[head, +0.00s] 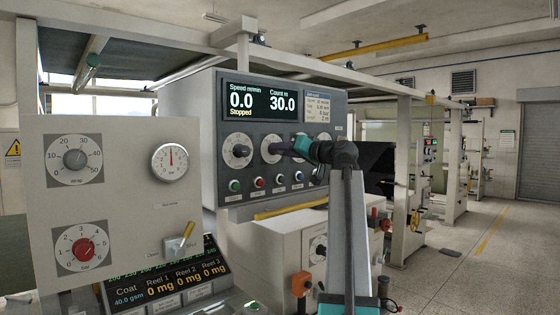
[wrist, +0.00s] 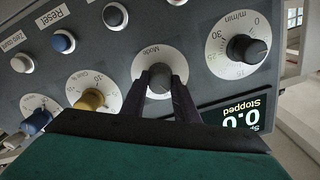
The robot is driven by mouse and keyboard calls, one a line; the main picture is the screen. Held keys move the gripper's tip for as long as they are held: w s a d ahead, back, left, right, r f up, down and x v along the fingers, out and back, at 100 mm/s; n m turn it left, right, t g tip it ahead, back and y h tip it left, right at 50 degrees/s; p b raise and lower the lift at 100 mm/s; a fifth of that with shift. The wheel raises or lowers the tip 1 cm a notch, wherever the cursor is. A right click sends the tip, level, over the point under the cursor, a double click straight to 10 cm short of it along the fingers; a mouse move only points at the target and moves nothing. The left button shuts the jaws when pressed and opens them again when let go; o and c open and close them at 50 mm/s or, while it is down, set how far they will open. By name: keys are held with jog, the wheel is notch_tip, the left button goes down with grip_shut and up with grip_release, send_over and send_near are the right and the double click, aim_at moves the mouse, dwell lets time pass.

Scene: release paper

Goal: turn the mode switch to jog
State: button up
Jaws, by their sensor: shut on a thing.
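The mode switch (wrist: 159,78) is a dark grey knob on a round white dial marked "Mode", upside down in the wrist view. In the head view its dial (head: 265,146) is second from the left on the grey panel, partly covered by my gripper. My gripper (wrist: 163,88) has its two dark fingers on either side of the knob and is shut on it. In the head view my gripper (head: 280,148) reaches the panel from the right. The knob's pointer and the jog mark cannot be made out.
The speed knob (wrist: 246,50) is beside the mode switch, and a yellow knob (wrist: 90,100) is on its other side. Push buttons (head: 258,182) run below the dials. The display (head: 258,101) above reads 0.0, Stopped. A yellow bar (head: 290,210) runs under the panel.

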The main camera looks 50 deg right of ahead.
jog(key=shift+r+n+b, duration=0.2)
jog(key=shift+n+b, duration=1.3)
jog(key=shift+b, duration=0.7)
jog(key=shift+r+n, duration=0.1)
jog(key=shift+n, duration=0.2)
jog(key=o, duration=1.1)
jog(key=shift+c, duration=0.2)
jog(key=shift+f, duration=0.2)
jog(key=s+b, duration=0.2)
jog(key=s, duration=1.1)
jog(key=shift+s+a, duration=0.4)
jog(key=shift+a, duration=0.05)
